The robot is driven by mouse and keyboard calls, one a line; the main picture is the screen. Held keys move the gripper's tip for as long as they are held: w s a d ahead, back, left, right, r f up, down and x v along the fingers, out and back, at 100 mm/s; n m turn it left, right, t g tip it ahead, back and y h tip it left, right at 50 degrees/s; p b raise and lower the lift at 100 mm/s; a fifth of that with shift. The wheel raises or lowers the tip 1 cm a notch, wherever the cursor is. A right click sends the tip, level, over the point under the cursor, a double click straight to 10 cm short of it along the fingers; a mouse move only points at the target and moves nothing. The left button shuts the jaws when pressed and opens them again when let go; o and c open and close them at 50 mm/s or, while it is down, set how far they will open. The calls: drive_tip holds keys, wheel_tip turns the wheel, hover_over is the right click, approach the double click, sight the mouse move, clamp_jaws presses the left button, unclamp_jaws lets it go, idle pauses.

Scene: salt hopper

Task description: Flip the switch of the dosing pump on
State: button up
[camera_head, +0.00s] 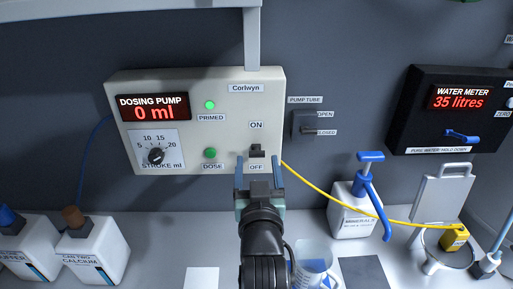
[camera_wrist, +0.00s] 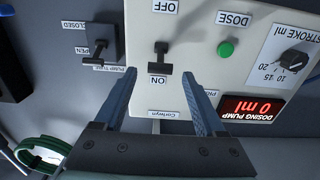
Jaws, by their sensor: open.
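The dosing pump (camera_head: 215,92) is a cream box on the wall with a red display reading 0 ml. Its black switch (camera_head: 256,151) sits at the lower right, with ON above it and OFF below it. In the upside-down wrist view the switch (camera_wrist: 161,60) shows a crossbar on the ON side; I cannot tell for sure which way it is set. My gripper (camera_head: 259,168) is open and empty, just below and in front of the switch. In the wrist view its two blue fingers (camera_wrist: 158,82) point toward the panel, one to each side of the switch's line, apart from it.
Left of the switch are a green DOSE button (camera_head: 210,153) and a stroke dial (camera_head: 156,155). The pump tube valve (camera_head: 306,125) is to the right, above a yellow tube (camera_head: 345,208).

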sight(257, 155)
drive_tip(key=shift+w+p, duration=0.4)
drive_tip(key=shift+w, duration=1.75)
drive_tip(key=shift+c, duration=0.3)
